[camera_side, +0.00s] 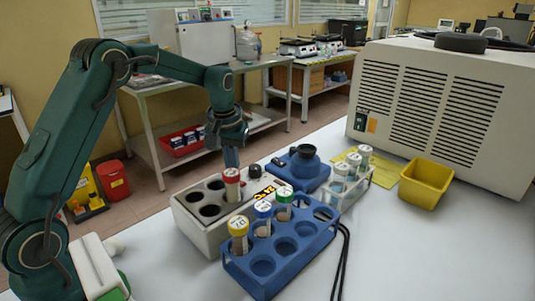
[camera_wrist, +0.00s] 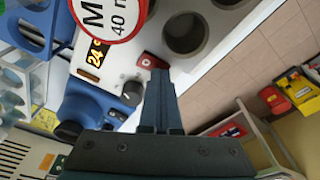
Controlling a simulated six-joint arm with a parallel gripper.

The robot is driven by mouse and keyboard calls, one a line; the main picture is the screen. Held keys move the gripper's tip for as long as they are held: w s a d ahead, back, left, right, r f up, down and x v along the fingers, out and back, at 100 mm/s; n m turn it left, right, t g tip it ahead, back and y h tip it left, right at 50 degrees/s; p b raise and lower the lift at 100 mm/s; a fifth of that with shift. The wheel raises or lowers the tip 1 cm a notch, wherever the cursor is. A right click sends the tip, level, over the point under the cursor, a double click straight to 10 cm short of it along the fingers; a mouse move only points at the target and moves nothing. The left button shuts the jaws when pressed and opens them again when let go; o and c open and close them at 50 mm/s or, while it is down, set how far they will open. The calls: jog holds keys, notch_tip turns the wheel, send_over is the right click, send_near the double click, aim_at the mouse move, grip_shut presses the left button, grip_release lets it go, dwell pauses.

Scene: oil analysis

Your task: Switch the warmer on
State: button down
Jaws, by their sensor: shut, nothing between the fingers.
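The warmer (camera_side: 192,228) is a pale block with dark round wells, an orange 24 °C display (camera_side: 268,191) and a black knob (camera_side: 255,171). In the wrist view its lit display (camera_wrist: 96,54), knob (camera_wrist: 132,93) and a red switch (camera_wrist: 150,61) show. A red-capped tube (camera_side: 232,176) stands in one well. My gripper (camera_side: 231,160) is shut and empty, pointing down above the warmer's far side. In the wrist view its fingertips (camera_wrist: 160,73) overlap the edge of the red switch. I cannot tell whether they touch it. The switch is not discernible in the side view.
A blue rack (camera_side: 262,267) with yellow-, blue- and green-capped tubes stands in front of the warmer. A blue device (camera_side: 303,171), a white tube rack (camera_side: 352,192) and a yellow bin (camera_side: 426,184) stand to the right. The table's right front is clear.

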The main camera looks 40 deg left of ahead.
notch_tip(320, 180, up, 7)
dwell(0.8)
jog(key=shift+d, duration=0.1)
jog(key=s+d+r+m+t, duration=0.3)
jog(key=s+d+r, duration=0.5)
jog(key=s+r, duration=0.15)
jog(key=s+d+f+m+t, duration=0.1)
jog(key=s+d+f+m, duration=0.2)
jog(key=s+f, duration=0.4)
jog(key=s, duration=0.4)
jog(key=shift+f+h, duration=0.3)
jog(key=shift+h, duration=0.1)
